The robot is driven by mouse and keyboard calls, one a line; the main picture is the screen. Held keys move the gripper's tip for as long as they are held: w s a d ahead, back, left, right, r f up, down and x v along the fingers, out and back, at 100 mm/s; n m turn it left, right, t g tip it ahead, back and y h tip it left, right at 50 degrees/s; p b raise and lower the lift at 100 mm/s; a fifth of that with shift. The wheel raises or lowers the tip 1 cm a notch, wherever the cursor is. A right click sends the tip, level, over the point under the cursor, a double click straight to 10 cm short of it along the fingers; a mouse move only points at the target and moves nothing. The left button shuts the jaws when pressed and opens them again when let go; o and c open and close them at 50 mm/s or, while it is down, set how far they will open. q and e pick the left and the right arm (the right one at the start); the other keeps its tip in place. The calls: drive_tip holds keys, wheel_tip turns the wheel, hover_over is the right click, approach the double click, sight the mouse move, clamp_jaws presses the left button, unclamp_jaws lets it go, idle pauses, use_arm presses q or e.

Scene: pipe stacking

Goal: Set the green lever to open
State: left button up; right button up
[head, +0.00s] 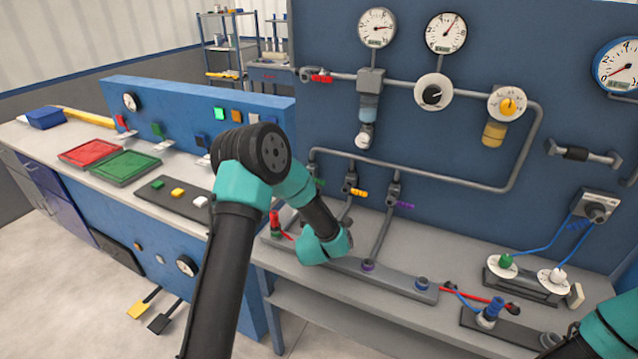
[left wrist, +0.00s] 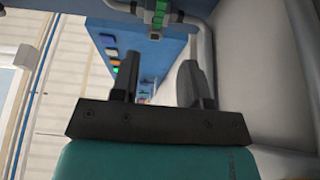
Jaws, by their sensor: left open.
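The green lever (head: 319,182) sits on a valve of the left vertical pipe, low on the blue panel. In the head view only a small part of it shows beside my left arm. In the left wrist view a green piece (left wrist: 158,19), likely this lever on its valve, shows at the top, beyond the fingertips and apart from them. My left gripper (left wrist: 160,76) is open, with nothing between its fingers. In the head view my left arm hides its fingers. My right arm shows at the lower right of the head view, but its gripper is out of frame.
A yellow lever (head: 359,193) and a purple lever (head: 404,205) are on neighbouring pipes to the right. A red-handled item (head: 275,222) stands on the bench to the left. Grey piping (head: 440,176) runs along the panel. The bench front (head: 330,290) is mostly clear.

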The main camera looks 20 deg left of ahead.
sight(319, 183)
use_arm(q)
drive_tip(key=x, duration=1.4)
drive_tip(key=shift+w+a, duration=0.2)
drive_tip(key=shift+w, duration=0.1)
clamp_jaws()
